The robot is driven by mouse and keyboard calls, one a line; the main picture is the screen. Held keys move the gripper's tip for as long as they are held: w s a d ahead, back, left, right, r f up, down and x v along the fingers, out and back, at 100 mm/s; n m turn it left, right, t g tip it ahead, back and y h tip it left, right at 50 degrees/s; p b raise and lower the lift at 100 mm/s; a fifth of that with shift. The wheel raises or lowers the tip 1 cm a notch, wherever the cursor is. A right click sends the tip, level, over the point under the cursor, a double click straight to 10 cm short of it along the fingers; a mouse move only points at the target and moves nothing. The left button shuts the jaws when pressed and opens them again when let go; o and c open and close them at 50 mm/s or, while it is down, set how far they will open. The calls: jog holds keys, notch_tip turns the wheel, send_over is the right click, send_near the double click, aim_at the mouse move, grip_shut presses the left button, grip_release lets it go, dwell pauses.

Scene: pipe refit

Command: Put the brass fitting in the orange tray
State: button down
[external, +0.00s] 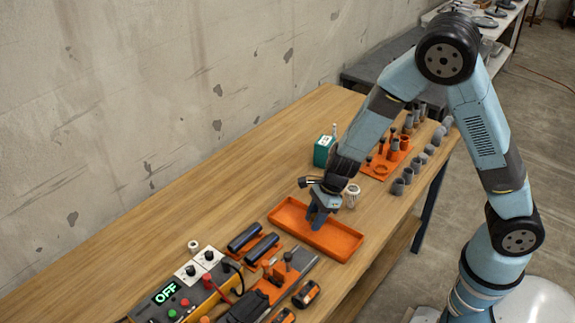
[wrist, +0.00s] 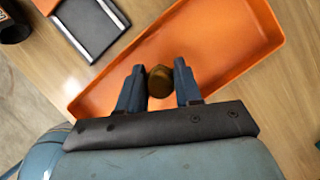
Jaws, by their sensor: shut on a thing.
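The orange tray (external: 342,240) lies on the wooden bench, and its floor and rim fill much of the wrist view (wrist: 215,45). In the wrist view my gripper (wrist: 160,85) is shut on the brass fitting (wrist: 159,82), a small brownish, faceted piece between the two blue fingers. The fitting is over the tray floor; I cannot tell whether it touches it. In the external view the fitting is hidden by the fingers.
A grey plate with an orange holder (external: 275,280) and two dark cylinders (external: 254,242) lie left of the tray. A yellow control box (external: 180,295) reads OFF. A pale fitting (external: 352,195) and a green box (external: 323,151) stand behind the tray. The bench's left rear is clear.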

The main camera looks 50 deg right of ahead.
jog(key=shift+f, duration=0.65)
jog(key=c, duration=0.8)
grip_release()
jog(key=shift+f, duration=0.1)
jog(key=shift+o, duration=0.2)
jog(key=s+d+r+n, duration=0.3)
jog(key=s+r+n, duration=0.1)
jog(key=r, duration=0.5)
jog(key=s+d+r+n+t, duration=0.1)
jog(key=s+d+r+n, duration=0.25)
jog(key=r, duration=0.55)
jog(key=s+d+r+n, duration=0.2)
jog(key=s+r+n, duration=0.25)
jog(key=r, duration=0.45)
jog(key=s+d+r+n+h, duration=0.1)
jog(key=s+d+r+n, duration=0.1)
jog(key=s+n, duration=0.2)
jog(key=s+d+r+n+t+h, duration=0.1)
jog(key=s+d+r+n, duration=0.2)
jog(key=s, duration=0.3)
jog(key=s+d+r+n+t+h, duration=0.1)
jog(key=s+d+r+n, duration=0.1)
jog(key=s+r+n, duration=0.1)
jog(key=shift+s+d+n+h, duration=0.25)
jog(key=shift+s+n+h, duration=0.15)
jog(key=shift+s+n, duration=0.55)
